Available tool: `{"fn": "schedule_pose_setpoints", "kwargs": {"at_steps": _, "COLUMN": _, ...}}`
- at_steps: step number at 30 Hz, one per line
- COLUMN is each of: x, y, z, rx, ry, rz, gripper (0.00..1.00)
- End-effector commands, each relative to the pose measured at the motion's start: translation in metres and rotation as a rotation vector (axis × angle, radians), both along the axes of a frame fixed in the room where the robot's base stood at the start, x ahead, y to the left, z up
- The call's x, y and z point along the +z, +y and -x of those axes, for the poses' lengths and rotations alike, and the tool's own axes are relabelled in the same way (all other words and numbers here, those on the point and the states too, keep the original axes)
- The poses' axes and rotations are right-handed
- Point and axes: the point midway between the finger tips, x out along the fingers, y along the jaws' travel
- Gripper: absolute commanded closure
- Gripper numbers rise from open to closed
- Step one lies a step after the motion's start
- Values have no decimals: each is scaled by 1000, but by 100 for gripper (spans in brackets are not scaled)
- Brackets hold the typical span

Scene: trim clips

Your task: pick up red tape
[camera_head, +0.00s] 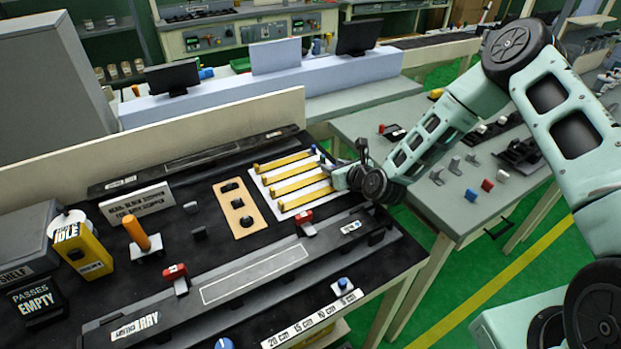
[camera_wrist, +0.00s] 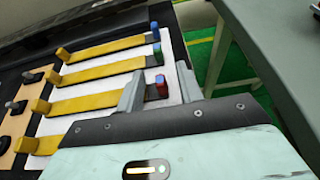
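Several yellow strips lie side by side on a white sheet (camera_head: 258,178). In the wrist view, the visible far ends carry coloured tips: a blue tip (camera_wrist: 155,32), a green tip (camera_wrist: 158,54) and a red tip (camera_wrist: 161,86). The red-tipped strip (camera_wrist: 85,101) runs behind my left finger. My gripper (camera_wrist: 159,70) is open, with a finger on each side of the red tip; I cannot tell whether either touches it. In the head view my gripper (camera_head: 337,168) is at the strips' right ends and hides the red tip. The lowest strip's end is hidden by my gripper.
A tan board with black knobs (camera_head: 233,194) lies left of the sheet. A long dark rail with red clamps (camera_head: 305,222) runs in front. A yellow box (camera_head: 85,250) stands at the left. A grey table (camera_head: 450,200) with small parts stands right, across a gap.

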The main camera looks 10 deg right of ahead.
Motion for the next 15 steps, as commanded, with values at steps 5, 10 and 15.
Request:
{"fn": "schedule_pose_setpoints", "kwargs": {"at_steps": 5, "x": 0, "y": 0, "z": 0, "rx": 0, "ry": 0, "rz": 0, "gripper": 66}}
{"fn": "schedule_pose_setpoints", "kwargs": {"at_steps": 10, "x": 0, "y": 0, "z": 0, "rx": 0, "ry": 0, "rz": 0, "gripper": 100}}
{"fn": "schedule_pose_setpoints", "kwargs": {"at_steps": 15, "x": 0, "y": 0, "z": 0, "rx": 0, "ry": 0, "rz": 0, "gripper": 100}}
